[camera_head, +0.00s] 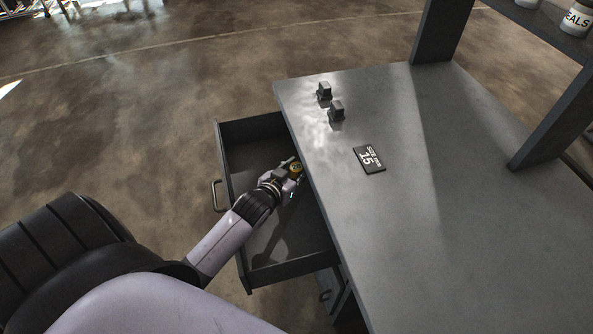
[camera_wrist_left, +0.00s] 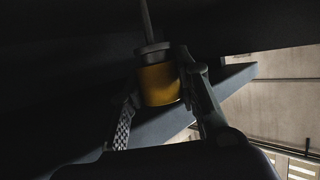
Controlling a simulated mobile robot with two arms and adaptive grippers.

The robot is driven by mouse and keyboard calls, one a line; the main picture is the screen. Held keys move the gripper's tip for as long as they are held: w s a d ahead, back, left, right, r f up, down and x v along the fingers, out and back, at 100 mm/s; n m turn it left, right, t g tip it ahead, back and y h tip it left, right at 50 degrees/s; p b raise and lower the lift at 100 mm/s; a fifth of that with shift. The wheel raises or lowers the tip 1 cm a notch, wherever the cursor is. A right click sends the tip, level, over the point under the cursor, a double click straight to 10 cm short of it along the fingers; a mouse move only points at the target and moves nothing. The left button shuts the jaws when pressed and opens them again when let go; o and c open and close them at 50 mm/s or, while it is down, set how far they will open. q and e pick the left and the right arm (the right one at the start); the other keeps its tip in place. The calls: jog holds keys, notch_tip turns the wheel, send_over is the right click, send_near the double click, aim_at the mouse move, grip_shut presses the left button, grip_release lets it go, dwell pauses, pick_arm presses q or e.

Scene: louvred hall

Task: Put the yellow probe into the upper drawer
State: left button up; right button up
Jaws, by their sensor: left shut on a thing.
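The yellow probe (camera_head: 297,168) is between the fingers of my left gripper (camera_head: 292,168), over the open upper drawer (camera_head: 250,131), close to the edge of the tabletop. In the left wrist view the yellow probe (camera_wrist_left: 158,84) shows a yellow body with a grey collar and a thin grey rod pointing up in the picture. My left gripper (camera_wrist_left: 158,95) is shut on it, one finger on each side. The drawer is pulled out to the left and its visible floor looks empty. I cannot tell whether the probe touches the drawer. My right gripper is not in view.
The grey tabletop (camera_head: 430,200) lies right of the drawer. Two small dark blocks (camera_head: 324,92) (camera_head: 337,111) and a black card marked 15 (camera_head: 369,158) lie on it. Dark shelf posts (camera_head: 440,30) rise at the back right. A drawer handle (camera_head: 215,196) sticks out left.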

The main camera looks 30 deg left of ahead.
pick_arm(q)
jog(key=shift+w+f, duration=0.25)
jog(key=shift+f, duration=0.45)
jog(key=shift+s, duration=0.1)
jog(key=shift+f, duration=0.5)
jog(key=o, duration=1.2)
